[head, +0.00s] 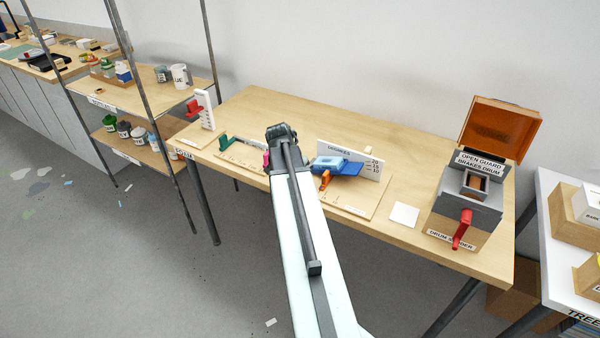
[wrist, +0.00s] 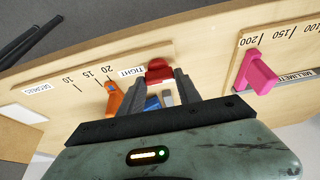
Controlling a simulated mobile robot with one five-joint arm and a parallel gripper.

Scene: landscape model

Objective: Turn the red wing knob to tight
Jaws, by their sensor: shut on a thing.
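The red wing knob (wrist: 160,69) shows in the wrist view between the fingertips of my gripper (wrist: 162,78), which is shut on it. A TIGHT label (wrist: 131,72) is on the board just left of the knob. The exact angle of the wings is hard to tell, since the fingers cover its sides. In the head view my gripper (head: 281,135) is over the middle of the table, and my arm hides the knob there.
A blue block (head: 337,165) stands before the DEGREES scale (head: 357,158), with an orange lever (head: 325,180) close by. A pink slider (wrist: 259,71) is on the MILLIMETERS ruler to the right in the wrist view. A drum sander (head: 470,205) stands at the table's right end.

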